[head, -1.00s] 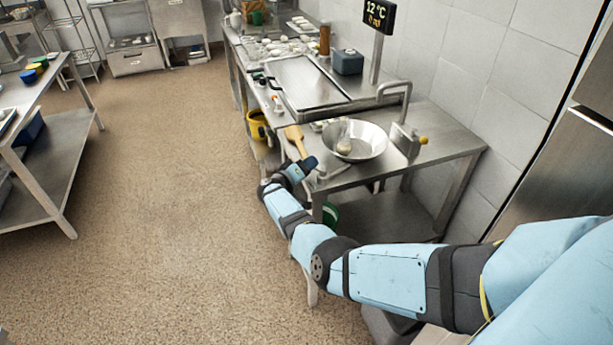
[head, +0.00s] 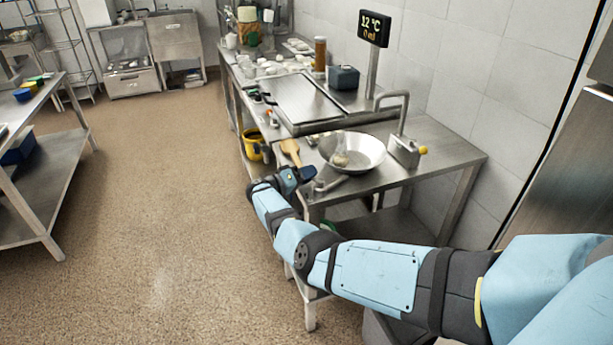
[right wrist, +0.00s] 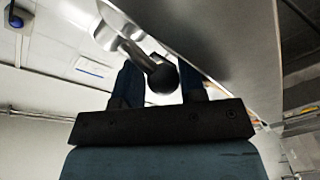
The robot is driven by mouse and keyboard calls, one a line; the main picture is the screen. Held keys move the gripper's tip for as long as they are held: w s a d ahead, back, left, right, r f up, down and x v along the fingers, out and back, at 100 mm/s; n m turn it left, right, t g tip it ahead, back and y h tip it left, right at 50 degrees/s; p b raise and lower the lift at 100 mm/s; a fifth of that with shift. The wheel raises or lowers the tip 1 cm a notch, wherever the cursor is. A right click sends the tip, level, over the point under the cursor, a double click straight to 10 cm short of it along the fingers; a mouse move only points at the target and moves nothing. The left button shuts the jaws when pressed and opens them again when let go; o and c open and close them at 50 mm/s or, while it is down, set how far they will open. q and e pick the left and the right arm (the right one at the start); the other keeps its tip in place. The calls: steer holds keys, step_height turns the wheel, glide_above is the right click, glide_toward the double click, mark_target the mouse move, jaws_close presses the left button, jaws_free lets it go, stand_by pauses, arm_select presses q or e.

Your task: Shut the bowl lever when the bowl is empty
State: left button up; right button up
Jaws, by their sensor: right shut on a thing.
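The wide metal bowl (head: 368,150) sits at the near end of the steel counter, below the curved spout. A small pale patch shows at its bottom; I cannot tell whether it is liquid, a drain or a reflection. The grey lever (head: 333,183) sticks out at the counter's front edge beside the bowl. My right gripper (head: 307,174) is at the lever's outer end. In the right wrist view its fingers (right wrist: 163,82) are on either side of the lever's black knob (right wrist: 162,78), shut on it. My left gripper is out of view.
A display (head: 374,28) on a post reads 12 °C and 0 ml. A tap body with a yellow knob (head: 405,150) stands right of the bowl.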

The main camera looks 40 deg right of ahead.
steer(key=o, duration=0.9)
steer(key=shift+s+d+f, duration=0.15)
steer(key=shift+s+d, duration=0.05)
steer(key=shift+s, duration=0.05)
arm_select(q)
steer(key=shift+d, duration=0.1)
arm_select(e)
steer(key=shift+a, duration=0.2)
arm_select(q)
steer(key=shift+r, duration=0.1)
